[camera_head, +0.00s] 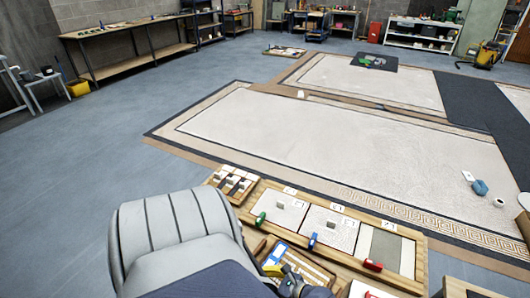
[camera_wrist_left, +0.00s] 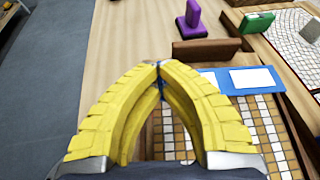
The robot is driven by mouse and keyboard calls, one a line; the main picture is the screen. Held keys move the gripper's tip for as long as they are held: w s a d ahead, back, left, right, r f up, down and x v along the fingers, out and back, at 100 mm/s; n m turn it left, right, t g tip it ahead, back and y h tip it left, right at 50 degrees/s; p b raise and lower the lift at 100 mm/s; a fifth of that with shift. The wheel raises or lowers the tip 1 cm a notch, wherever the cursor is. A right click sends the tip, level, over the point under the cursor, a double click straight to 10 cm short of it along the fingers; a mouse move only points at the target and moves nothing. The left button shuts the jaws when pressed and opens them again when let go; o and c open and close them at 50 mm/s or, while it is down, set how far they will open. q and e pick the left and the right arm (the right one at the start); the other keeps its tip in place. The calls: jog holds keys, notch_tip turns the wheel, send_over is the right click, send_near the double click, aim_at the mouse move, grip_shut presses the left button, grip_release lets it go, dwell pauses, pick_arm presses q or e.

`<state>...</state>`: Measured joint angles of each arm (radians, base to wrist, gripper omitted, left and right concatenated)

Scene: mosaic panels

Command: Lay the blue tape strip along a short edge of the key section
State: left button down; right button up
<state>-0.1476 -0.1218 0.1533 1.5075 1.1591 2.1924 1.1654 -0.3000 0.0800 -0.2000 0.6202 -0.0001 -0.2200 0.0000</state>
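My left gripper (camera_head: 274,269) is low in the head view, over the small wooden tray in front of the panels. In the left wrist view its yellow fingers (camera_wrist_left: 160,66) meet at the tips. A flat blue piece with a white rectangle on it (camera_wrist_left: 213,77) lies just beyond and right of them; I cannot tell whether it is the tape strip. Blue shows in the narrow gap between the fingers, but nothing is clearly held. Three framed panels lie in a row; the rightmost (camera_head: 388,246) has a grey-green band. I cannot tell which is the key section. My right gripper is not in view.
A green handled block (camera_head: 260,219), a blue one (camera_head: 312,241) and a red one (camera_head: 373,265) sit along the panels' near edges. A purple block (camera_wrist_left: 193,14) stands near the fingers. A box of samples (camera_head: 233,183) is at the left end. A grey padded shape fills the lower left.

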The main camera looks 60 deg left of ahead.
pick_arm(q)
jog(key=shift+f, duration=1.95)
jog(key=c, duration=1.6)
grip_release()
jog(key=shift+v, duration=2.75)
